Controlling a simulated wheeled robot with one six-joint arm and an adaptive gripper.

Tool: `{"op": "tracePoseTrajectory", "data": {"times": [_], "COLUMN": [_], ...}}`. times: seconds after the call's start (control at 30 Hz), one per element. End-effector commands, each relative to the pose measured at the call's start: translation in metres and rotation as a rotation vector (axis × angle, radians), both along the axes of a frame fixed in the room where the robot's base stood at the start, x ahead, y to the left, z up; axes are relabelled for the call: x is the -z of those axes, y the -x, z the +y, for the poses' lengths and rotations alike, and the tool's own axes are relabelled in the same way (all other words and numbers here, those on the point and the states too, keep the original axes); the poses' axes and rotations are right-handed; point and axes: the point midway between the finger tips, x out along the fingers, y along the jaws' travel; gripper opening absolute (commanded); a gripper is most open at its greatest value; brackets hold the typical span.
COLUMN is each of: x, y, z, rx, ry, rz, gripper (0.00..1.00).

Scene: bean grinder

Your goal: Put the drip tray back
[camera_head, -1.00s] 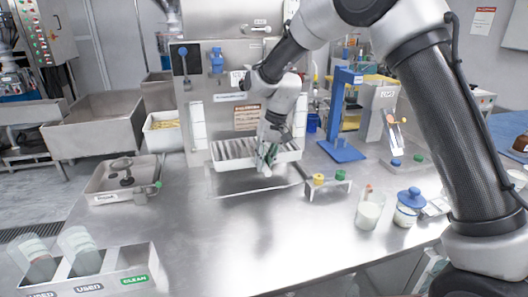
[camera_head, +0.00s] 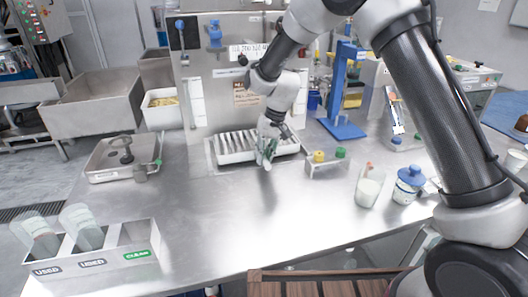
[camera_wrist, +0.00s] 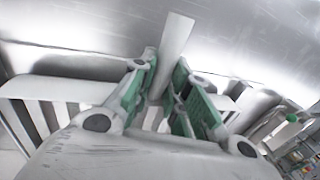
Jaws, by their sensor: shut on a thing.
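The drip tray (camera_head: 235,148) is a white, slatted, shallow tray at the foot of the steel machine panel in the head view. It looks level, over or in a shallow outlined recess (camera_head: 213,167) in the bench; I cannot tell whether it rests on the bottom. My gripper (camera_head: 266,155) is at the tray's front edge, right of its middle. In the wrist view my gripper (camera_wrist: 165,95) has its green-padded fingers shut on the tray's pale, narrow handle (camera_wrist: 176,45). The tray's slats (camera_wrist: 62,110) show on both sides, and my wrist hides much of the rest.
Yellow and green knobs on a small stand (camera_head: 327,163) are close right of the tray. A glass beaker (camera_head: 369,187) and a blue-lidded jar (camera_head: 408,184) stand further right. A metal pan (camera_head: 108,172) is left. The bench front middle is clear, with a bin rack (camera_head: 128,262) at front left.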

Motion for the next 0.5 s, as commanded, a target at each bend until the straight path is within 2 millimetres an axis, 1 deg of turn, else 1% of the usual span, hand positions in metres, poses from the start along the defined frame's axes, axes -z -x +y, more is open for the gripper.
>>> {"op": "tracePoseTrajectory", "data": {"times": [0.5], "x": [0.0027], "y": [-0.0003], "z": [0.0002], "rx": [0.000], "ry": [0.000], "rz": [-0.001], "gripper": [0.00]}}
